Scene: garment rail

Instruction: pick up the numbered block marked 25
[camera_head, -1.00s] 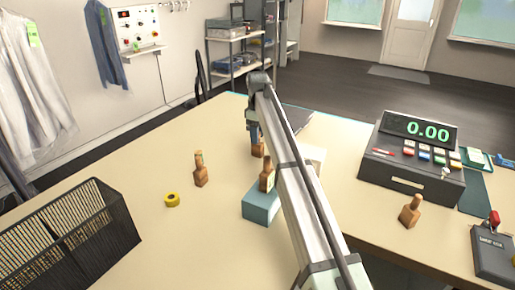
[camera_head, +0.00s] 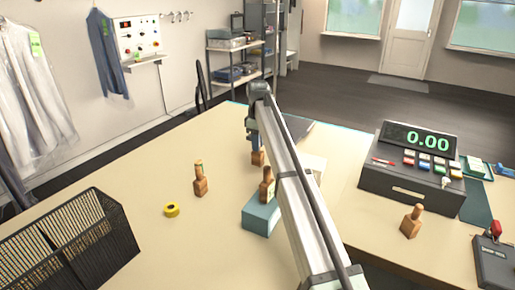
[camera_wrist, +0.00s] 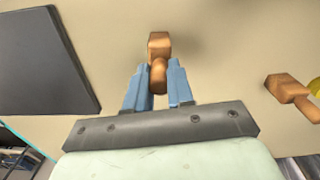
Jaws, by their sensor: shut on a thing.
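My gripper (camera_wrist: 158,76) points down at the table with its two blue fingers shut on the neck of a wooden block (camera_wrist: 159,45). That block has a wide base and a narrow neck, and also shows under my gripper in the head view (camera_head: 257,158). I cannot tell whether it touches the table. No number is readable on it. Similar wooden blocks stand at the left (camera_head: 200,181), on or beside a teal box (camera_head: 262,216) near my arm, and at the right (camera_head: 411,222). Their numbers are not readable either.
A yellow tape roll (camera_head: 171,210) and a black wire basket (camera_head: 100,243) are on the left of the table. A cash register (camera_head: 412,182) and a dark card device (camera_head: 494,262) are on the right. A dark flat panel (camera_wrist: 45,62) lies near my gripper.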

